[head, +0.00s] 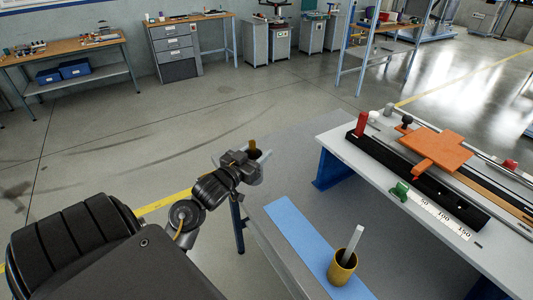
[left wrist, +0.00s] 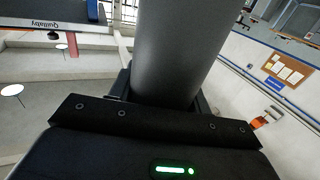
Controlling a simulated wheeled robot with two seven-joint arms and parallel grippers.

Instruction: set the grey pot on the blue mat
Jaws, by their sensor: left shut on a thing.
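The grey pot (head: 263,160) is in my left gripper (head: 243,163), which is shut on it. The pot is held beyond the far left end of the blue mat (head: 291,224), apart from it. In the left wrist view the pot (left wrist: 178,50) is a large smooth grey cylinder between the fingers. A brownish-yellow piece shows at the pot's mouth in the head view. The blue mat is a long strip on a grey table. A yellow cup (head: 342,271) with a pale stick in it stands on the mat's near part. My right gripper is not in view.
The grey table (head: 270,238) has bare surface beside the mat. At the right, a white-topped bench (head: 360,168) carries a black rail device with an orange plate (head: 436,149), a red knob and a green clamp. The far part of the mat is clear.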

